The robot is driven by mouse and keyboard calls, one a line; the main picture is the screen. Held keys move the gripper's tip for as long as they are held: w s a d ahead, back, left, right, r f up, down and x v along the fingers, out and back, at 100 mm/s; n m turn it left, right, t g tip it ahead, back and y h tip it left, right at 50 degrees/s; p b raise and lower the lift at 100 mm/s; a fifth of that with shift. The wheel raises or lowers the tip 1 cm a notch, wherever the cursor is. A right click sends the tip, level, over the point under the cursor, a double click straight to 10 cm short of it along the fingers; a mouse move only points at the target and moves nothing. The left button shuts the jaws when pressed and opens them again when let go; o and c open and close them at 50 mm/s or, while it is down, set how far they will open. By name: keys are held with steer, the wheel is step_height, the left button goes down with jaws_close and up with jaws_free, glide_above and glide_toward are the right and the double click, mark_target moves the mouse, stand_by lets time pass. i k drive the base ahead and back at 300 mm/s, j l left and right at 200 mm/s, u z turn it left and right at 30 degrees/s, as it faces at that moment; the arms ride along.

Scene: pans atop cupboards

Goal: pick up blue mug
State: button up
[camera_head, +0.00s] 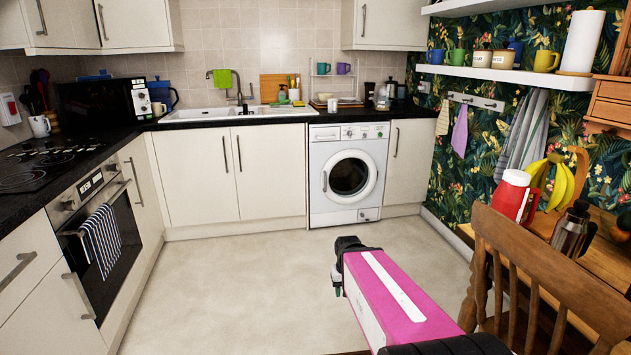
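Several bluish mugs show, and I cannot tell which one is meant. A blue mug (436,56) stands at the left end of the lower wall shelf. A darker blue mug or pot (516,48) stands further right on that shelf, partly behind a cream mug. A violet-blue mug (343,69) sits on the rack above the counter, beside a teal mug (323,68). My pink arm reaches in from the bottom right. Its black end, seemingly my gripper (347,262), is over the open floor, far from all these mugs. Its fingers are not clear.
The white shelf (500,73) also bears green, cream and yellow mugs and a paper roll. A wooden chair (545,265) and a table with a red jug (511,196) and bananas (553,182) stand at right. The floor (250,275) at centre is clear.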

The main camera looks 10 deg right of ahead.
mark_target(436, 58)
steer(key=i+z, duration=0.1)
steer(key=i, duration=0.75)
steer(key=i+j+z, duration=0.1)
steer(key=i, duration=0.7)
steer(key=j, duration=0.1)
